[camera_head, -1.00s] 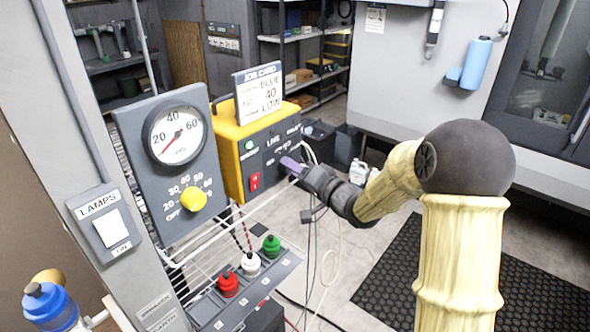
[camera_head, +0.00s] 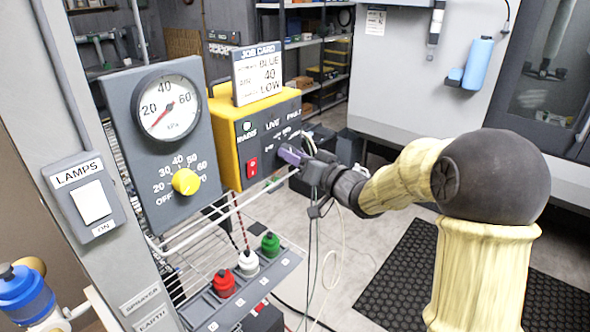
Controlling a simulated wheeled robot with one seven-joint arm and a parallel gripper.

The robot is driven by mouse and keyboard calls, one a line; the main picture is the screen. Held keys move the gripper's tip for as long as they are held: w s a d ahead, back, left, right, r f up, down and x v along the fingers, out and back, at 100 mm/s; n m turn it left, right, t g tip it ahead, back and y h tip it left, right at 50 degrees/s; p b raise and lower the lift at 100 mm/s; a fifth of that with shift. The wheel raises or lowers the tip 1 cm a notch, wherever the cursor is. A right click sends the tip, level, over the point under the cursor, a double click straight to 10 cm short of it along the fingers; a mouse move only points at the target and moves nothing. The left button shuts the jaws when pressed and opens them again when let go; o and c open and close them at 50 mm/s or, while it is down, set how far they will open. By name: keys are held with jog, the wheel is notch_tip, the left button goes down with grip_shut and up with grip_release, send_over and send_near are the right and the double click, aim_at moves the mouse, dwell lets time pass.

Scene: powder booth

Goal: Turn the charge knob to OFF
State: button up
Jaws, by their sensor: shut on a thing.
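My gripper (camera_head: 287,154), with purple fingers, is at the right part of this panel, below small white dial marks. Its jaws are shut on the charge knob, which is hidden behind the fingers. I cannot read which mark the knob points to, and the OFF mark of this dial is not legible.
Left of the unit, a grey panel carries a round gauge (camera_head: 168,107) and a yellow knob (camera_head: 186,181) with its own OFF mark. A job card (camera_head: 257,73) stands on the unit. Below are red (camera_head: 223,283), white (camera_head: 248,262) and green (camera_head: 270,244) capped items. Cables hang beside my gripper.

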jog(key=shift+w+d+f+n+g+y+b, duration=0.15)
jog(key=shift+n+y+b, duration=0.1)
jog(key=shift+n+b, duration=1.85)
jog(key=shift+s+a+n+g+y+b, duration=0.1)
jog(key=shift+n+y+b, duration=0.2)
jog(key=shift+n+b, duration=1.85)
jog(key=shift+w+d+f+n+g+y+b, duration=0.15)
jog(key=shift+n+y+b, duration=0.1)
jog(key=shift+n+b, duration=1.85)
jog(key=shift+s+a+r+n, duration=0.1)
jog(key=shift+n, duration=0.25)
jog(key=o, duration=1)
jog(key=shift+r, duration=0.1)
